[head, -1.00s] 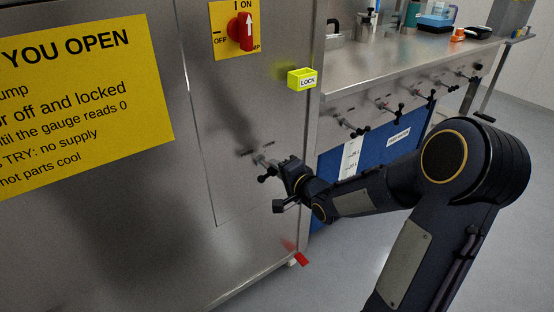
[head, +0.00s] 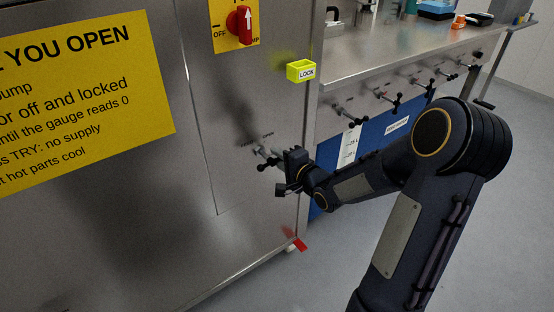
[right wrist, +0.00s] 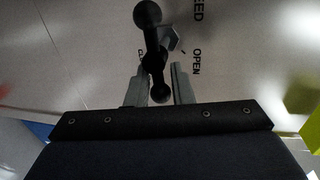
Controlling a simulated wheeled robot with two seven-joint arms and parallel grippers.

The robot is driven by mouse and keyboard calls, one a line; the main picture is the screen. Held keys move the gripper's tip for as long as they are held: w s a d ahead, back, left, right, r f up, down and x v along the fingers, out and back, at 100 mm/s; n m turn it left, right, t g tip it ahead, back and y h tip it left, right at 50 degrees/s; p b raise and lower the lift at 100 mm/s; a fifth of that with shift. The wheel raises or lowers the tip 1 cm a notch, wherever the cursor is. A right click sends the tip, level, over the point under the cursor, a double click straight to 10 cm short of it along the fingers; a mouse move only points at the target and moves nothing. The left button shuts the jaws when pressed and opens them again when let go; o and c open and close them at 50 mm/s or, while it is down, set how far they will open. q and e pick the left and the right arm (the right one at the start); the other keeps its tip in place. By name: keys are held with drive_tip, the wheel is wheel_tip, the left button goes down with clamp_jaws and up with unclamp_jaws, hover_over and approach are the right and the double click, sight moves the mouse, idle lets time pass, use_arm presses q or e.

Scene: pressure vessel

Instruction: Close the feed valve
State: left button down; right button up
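The feed valve (head: 266,158) is on the steel cabinet front, low and near its right edge. It has a dark bar handle with ball ends. In the right wrist view the handle (right wrist: 152,40) runs from a ball at the top to a ball low between my fingers. The lettering beside it reads partly "EED" and "OPEN"; the closed label is mostly hidden. My right gripper (right wrist: 160,85) has its fingers apart, one on each side of the lower handle end. In the head view the right gripper (head: 284,166) is at the valve. My left gripper is not in view.
A red switch (head: 240,25) on a yellow plate and a yellow lock box (head: 301,70) are above the valve. Several similar valves (head: 386,98) line the bench front at right. A red tag (head: 299,244) is low at the cabinet edge. Floor at right is clear.

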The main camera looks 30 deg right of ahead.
drive_tip(key=shift+o, duration=0.8)
drive_tip(key=shift+d, duration=0.3)
drive_tip(key=shift+a+f, duration=0.1)
drive_tip(key=shift+a, duration=0.1)
drive_tip(key=shift+s, duration=0.1)
